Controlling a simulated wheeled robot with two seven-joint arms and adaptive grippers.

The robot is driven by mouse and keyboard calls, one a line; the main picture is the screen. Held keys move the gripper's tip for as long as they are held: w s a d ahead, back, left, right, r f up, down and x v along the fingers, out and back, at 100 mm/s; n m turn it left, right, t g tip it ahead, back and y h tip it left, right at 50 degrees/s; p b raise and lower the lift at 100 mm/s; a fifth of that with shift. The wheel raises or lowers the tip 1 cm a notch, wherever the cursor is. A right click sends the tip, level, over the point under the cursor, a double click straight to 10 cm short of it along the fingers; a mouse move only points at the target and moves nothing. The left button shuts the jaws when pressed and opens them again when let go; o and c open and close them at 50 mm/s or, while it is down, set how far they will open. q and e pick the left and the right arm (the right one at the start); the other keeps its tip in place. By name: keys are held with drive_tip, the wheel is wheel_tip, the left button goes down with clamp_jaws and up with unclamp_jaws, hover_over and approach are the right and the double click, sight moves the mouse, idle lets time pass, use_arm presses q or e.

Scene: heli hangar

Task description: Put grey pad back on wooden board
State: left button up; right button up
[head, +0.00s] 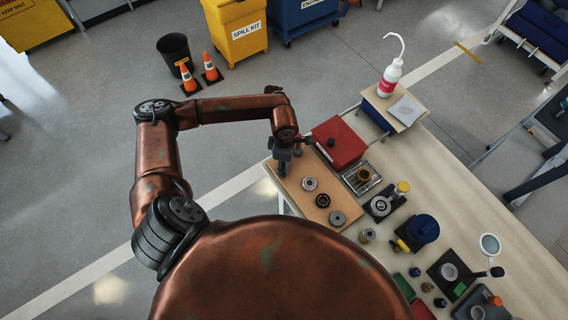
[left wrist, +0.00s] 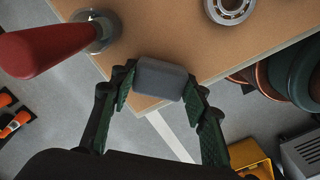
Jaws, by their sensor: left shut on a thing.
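My left gripper (head: 283,170) is over the far left corner of a tan wooden board (head: 331,199) on the bench. In the left wrist view, its green-lined fingers (left wrist: 160,88) are shut on a small grey pad (left wrist: 161,78) with rounded corners. The pad is at the board's edge in that view; I cannot tell whether it touches the board. In the head view the gripper mostly hides the pad. My right gripper is not in view.
Round metal parts (head: 309,184) lie on the board. A red-handled tool (left wrist: 40,46) stands close beside the gripper. A red box (head: 340,143) and a metal tray (head: 361,178) are to the right. A squirt bottle (head: 390,78) stands farther back. Open floor lies left of the bench.

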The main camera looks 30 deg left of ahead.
use_arm(q)
drive_tip(key=shift+f, duration=0.1)
drive_tip(key=o, duration=1.1)
wheel_tip(320, 180, up, 12)
drive_tip(key=shift+r+p, duration=0.2)
drive_tip(key=shift+p, duration=0.15)
